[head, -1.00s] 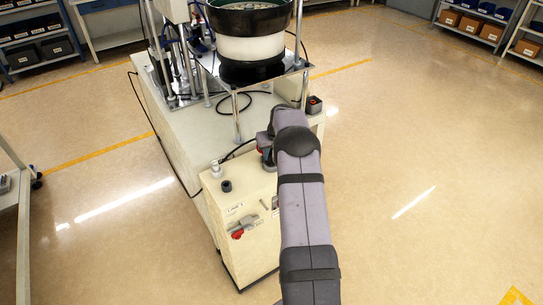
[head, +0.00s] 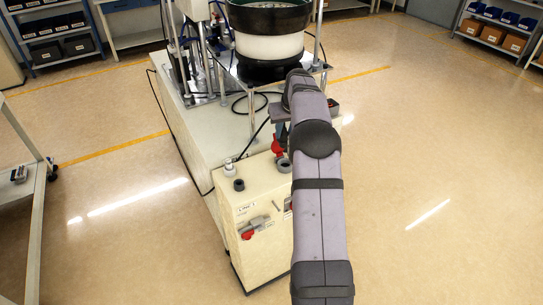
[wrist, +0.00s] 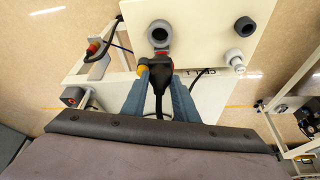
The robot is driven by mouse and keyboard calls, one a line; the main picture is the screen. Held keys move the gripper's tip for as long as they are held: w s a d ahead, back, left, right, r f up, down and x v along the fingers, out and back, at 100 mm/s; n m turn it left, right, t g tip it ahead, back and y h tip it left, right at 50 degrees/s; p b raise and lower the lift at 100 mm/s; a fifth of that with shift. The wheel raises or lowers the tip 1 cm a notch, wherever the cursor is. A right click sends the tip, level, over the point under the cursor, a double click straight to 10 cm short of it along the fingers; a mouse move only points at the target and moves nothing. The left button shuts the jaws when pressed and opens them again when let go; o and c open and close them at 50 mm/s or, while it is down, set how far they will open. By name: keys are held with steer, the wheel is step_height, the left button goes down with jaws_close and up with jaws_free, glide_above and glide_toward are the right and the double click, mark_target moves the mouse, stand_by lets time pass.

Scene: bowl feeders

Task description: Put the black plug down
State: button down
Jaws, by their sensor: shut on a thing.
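The black plug (wrist: 158,78) is between the two blue-grey fingers of my gripper (wrist: 158,86) in the wrist view, with its black cable running back between them. My gripper is shut on it. A grey ring-shaped socket (wrist: 159,35) lies just beyond the plug on the pale cabinet top; the plug is apart from the ring's opening in the picture, but its height above the top cannot be told. In the head view the grey ring (head: 284,165) shows beside my arm. The plug and fingertips are mostly hidden there, near a red part (head: 277,147).
A white-and-grey connector (head: 229,168) and a small dark socket (head: 239,185) stand on the cabinet top, left of my arm. A red-handled switch (head: 248,232) is on the cabinet front. The bowl feeder (head: 268,42) stands behind. A bare machine top (head: 200,130) lies left.

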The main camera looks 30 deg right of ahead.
step_height(320, 180, up, 4)
steer(key=w+a+r, duration=0.1)
steer(key=w+a, duration=0.1)
steer(key=a, duration=0.1)
steer(key=p, duration=0.2)
glide_above(267, 186)
steer(key=shift+f, duration=3)
steer(key=shift+w+f+p, duration=0.1)
steer(key=shift+f+p, duration=1.2)
steer(key=shift+f, duration=3.7)
